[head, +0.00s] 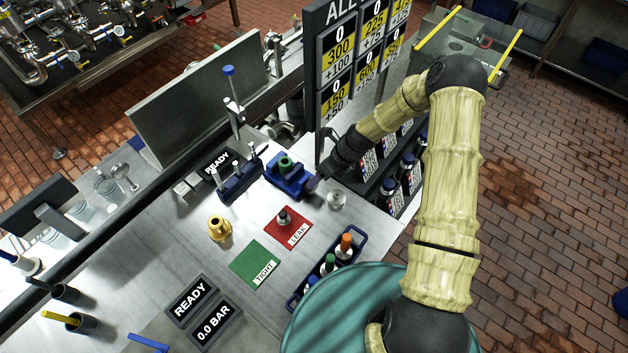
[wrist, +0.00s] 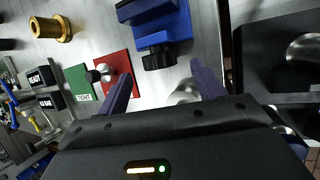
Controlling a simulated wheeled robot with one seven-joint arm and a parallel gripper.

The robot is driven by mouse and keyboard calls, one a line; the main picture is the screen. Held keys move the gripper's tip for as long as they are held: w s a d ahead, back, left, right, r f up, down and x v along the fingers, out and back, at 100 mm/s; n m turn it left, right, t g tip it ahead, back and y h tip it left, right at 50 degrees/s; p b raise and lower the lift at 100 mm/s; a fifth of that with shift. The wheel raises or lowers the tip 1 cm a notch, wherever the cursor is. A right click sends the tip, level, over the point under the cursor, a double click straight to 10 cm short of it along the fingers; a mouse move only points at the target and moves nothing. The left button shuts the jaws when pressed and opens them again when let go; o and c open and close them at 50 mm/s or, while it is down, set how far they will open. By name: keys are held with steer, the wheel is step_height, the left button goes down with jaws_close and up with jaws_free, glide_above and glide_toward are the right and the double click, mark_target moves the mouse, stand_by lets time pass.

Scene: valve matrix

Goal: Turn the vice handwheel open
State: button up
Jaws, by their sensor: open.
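The blue vice (head: 286,182) stands on the steel bench and holds a green part (head: 286,163). In the wrist view the vice (wrist: 160,22) is at the top, with its black ribbed handwheel (wrist: 159,58) facing my gripper. My gripper (wrist: 161,70) is open, with one purple finger on each side of the handwheel's line. The fingertips sit just short of the wheel or level with its near edge; I see no contact. In the head view my gripper (head: 313,183) is at the vice's right end and largely hides the handwheel.
A silver round piece (head: 336,200) stands close beside my gripper. A red LEAK mat (head: 293,237) with a small fitting, a green TIGHT mat (head: 254,264) and a brass part (head: 219,229) lie nearer. A dark bottle rack and signboard (head: 335,75) stand beside my arm.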

steer(key=shift+p+x, duration=0.7)
steer(key=shift+x, duration=1.7)
steer(key=shift+c, duration=0.5)
steer(key=c, duration=0.9)
